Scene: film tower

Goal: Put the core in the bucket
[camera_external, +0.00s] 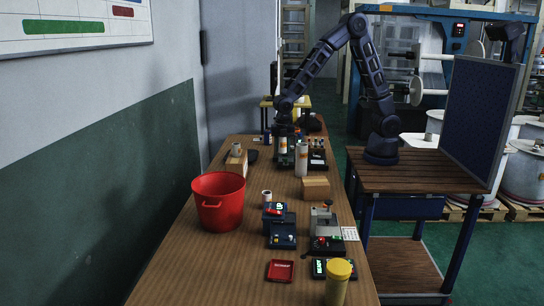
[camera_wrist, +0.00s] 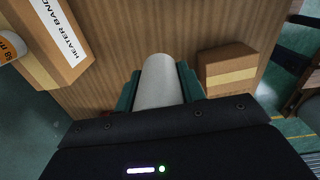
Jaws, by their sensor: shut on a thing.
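The red bucket (camera_external: 219,208) stands upright on the left side of the table in the external view; I cannot see into its bottom. My gripper (camera_external: 284,140) is at the far part of the table, behind the bucket and to its right. It is shut on a pale cylinder, which appears to be the core (camera_external: 283,146). In the wrist view the core (camera_wrist: 160,80) sits between the two green fingers of my gripper (camera_wrist: 160,88). Its lower end is hidden there.
A small carton (camera_external: 316,188) stands right of the bucket, and a white bottle-like cylinder (camera_external: 301,160) stands near my gripper. A "HEATER BAND" box (camera_wrist: 50,40) shows in the wrist view. Devices (camera_external: 280,228) and a yellow-lidded jar (camera_external: 338,285) occupy the near table.

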